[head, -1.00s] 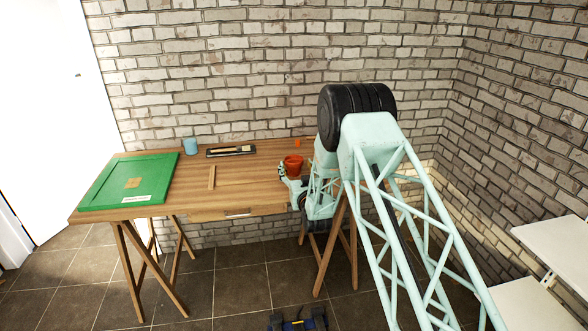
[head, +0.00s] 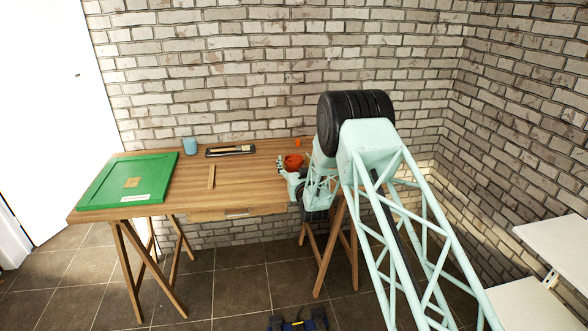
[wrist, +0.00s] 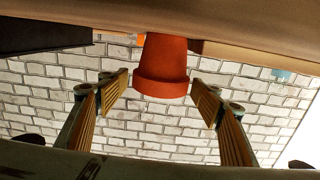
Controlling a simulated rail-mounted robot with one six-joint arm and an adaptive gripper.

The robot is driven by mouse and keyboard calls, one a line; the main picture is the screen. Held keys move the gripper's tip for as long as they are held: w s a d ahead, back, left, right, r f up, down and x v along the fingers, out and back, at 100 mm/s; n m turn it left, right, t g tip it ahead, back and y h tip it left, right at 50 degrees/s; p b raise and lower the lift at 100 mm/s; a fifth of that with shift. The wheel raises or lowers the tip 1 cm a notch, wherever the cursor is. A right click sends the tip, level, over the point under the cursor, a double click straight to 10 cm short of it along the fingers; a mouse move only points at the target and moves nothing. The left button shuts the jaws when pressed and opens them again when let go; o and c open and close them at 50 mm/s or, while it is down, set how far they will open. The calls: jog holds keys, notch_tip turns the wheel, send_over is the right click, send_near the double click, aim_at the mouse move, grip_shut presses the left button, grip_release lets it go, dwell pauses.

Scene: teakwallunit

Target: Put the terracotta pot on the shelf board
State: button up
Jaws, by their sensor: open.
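The terracotta pot (head: 294,161) stands upright near the right end of the wooden desk. In the wrist view the pot (wrist: 161,66) appears upside down, rim toward me, centred between the two fingers. My gripper (wrist: 161,92) is open, with one finger on each side and a visible gap to the pot. In the head view my gripper (head: 284,168) is at the pot's near left side, and my arm hides part of the desk's right end. White shelf boards (head: 567,240) are at the right edge; which one the task means I cannot tell.
The desk (head: 245,180) also holds a green mat (head: 115,171), a blue cup (head: 190,146), a dark tray (head: 230,151), a thin wooden strip (head: 211,177) and a small orange object (head: 297,142). A brick wall stands behind. The desk's middle is mostly clear.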

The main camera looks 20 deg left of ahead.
jog(key=shift+w+a, duration=0.3)
jog(key=shift+w, duration=0.2)
jog(key=c, duration=1.1)
